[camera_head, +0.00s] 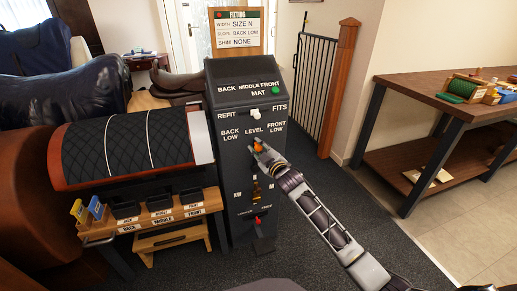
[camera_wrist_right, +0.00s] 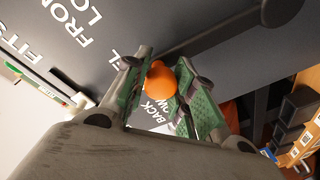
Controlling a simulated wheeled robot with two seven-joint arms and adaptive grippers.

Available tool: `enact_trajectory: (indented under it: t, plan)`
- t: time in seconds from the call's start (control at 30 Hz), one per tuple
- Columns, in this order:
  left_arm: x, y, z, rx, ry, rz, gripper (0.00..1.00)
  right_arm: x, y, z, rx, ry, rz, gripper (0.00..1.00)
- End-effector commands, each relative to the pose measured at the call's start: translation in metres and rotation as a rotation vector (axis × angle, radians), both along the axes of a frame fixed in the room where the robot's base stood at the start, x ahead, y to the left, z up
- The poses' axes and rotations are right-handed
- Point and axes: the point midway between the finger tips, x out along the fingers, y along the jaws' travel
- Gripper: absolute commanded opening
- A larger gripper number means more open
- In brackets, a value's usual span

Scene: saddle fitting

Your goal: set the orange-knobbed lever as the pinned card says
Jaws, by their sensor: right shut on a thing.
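The pinned card (camera_head: 238,33) at the back reads width SIZE N, slope BACK LOW, shim NONE. The dark machine column (camera_head: 240,95) carries a slope scale marked BACK LOW on the left, LEVEL in the middle and FRONT LOW on the right. The orange knob (camera_head: 258,145) of the lever shows just below the LEVEL mark. My right gripper (camera_head: 260,147) reaches it from the lower right. In the right wrist view the orange knob (camera_wrist_right: 160,80) sits between the green-padded fingers, which are shut on it. My left gripper is not seen.
A quilted saddle pad roll (camera_head: 125,148) is left of the column, above a small wooden stand (camera_head: 165,220) with bins. Lower on the column are a brass slider (camera_head: 257,190) and a red-tipped switch (camera_head: 258,220). A workbench (camera_head: 440,92) stands at the right.

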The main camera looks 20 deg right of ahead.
Motion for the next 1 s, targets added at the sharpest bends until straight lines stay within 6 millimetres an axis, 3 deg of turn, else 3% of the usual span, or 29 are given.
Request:
enact_trajectory:
  t: [0.07,0.57,0.67,1.0]
  plan:
    - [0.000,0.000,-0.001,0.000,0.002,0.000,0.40,0.000,0.000,-0.001,0.000,0.001,0.001,0.00]
    - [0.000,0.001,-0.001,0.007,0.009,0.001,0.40,0.000,0.008,0.000,-0.047,0.001,0.001,0.00]
    - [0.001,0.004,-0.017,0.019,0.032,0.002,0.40,-0.001,0.013,0.000,-0.079,0.001,0.001,0.00]
    - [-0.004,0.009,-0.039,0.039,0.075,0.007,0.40,-0.001,0.031,-0.003,-0.206,-0.003,0.002,0.00]
